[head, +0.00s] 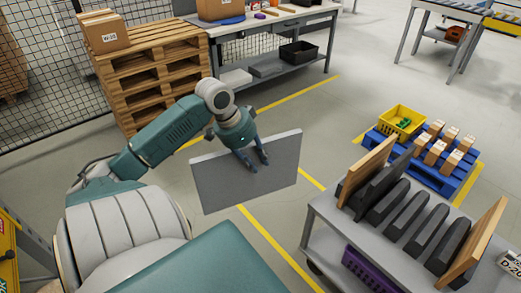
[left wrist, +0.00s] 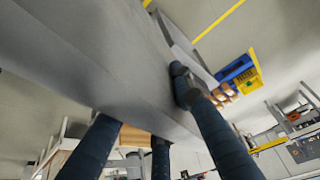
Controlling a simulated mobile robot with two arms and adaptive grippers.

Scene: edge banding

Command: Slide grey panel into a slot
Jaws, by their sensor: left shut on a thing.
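The grey panel (head: 225,182) hangs upright in the air left of the cart, in the middle of the head view. My left gripper (head: 253,160) is shut on its upper edge from above. In the left wrist view the panel (left wrist: 110,60) fills the upper left, and the blue fingers (left wrist: 150,115) lie against it. The slotted rack (head: 395,215) on the grey cart has a wooden end board at each side and several dark dividers with gaps between them. A dark panel stands near its left end. My right gripper is not in view.
The grey cart (head: 325,212) stands at the lower right with a purple crate (head: 370,270) below. Stacked wooden pallets (head: 160,75) and a workbench (head: 270,22) stand at the back. Floor between panel and cart is clear.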

